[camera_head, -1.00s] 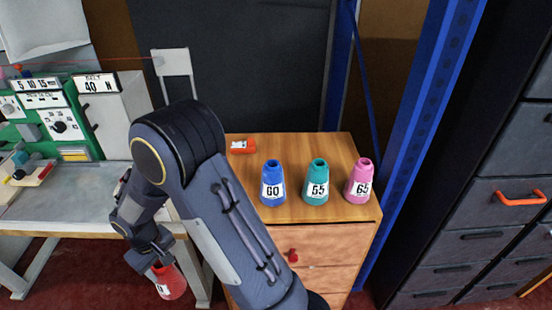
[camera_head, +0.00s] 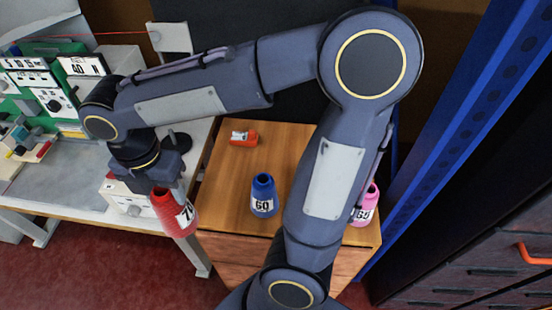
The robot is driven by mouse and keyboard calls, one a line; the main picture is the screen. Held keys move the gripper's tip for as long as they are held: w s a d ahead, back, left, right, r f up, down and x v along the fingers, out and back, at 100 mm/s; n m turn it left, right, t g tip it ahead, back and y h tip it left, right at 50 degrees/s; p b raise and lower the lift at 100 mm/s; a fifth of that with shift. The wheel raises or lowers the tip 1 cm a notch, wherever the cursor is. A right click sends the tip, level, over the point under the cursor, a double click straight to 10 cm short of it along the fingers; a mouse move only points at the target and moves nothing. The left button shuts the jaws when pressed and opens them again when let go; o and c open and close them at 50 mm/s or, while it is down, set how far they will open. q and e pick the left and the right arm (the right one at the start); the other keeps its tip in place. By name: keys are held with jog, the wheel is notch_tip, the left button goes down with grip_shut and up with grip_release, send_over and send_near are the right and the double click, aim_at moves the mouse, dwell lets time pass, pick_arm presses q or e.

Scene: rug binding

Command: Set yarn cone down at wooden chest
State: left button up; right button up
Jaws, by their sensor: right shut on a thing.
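My right gripper (camera_head: 165,181) is shut on a red yarn cone (camera_head: 172,217) with a white label that seems to read 70. The cone hangs slightly tilted beside the left edge of the wooden chest (camera_head: 222,180), in front of the work table. Whether it overlaps the chest's edge in depth I cannot tell. On the chest top stand a blue cone (camera_head: 263,197) labelled 60 and a pink cone (camera_head: 360,214), partly covered by my right arm. My left gripper is not in view.
The chest's front left top is bare. A work table (camera_head: 60,185) with a green machine stands at left, a blue post (camera_head: 470,110) and dark drawers (camera_head: 480,270) at right.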

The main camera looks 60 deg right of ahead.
jog(key=shift+d+r, duration=0.1)
jog(key=shift+d, duration=0.05)
jog(key=w+d+f+p, duration=0.2)
jog(key=w+d+f, duration=0.1)
jog(key=d+f, duration=1)
jog(key=shift+d, duration=0.2)
jog(key=shift+f, duration=0.15)
jog(key=o, duration=1.5)
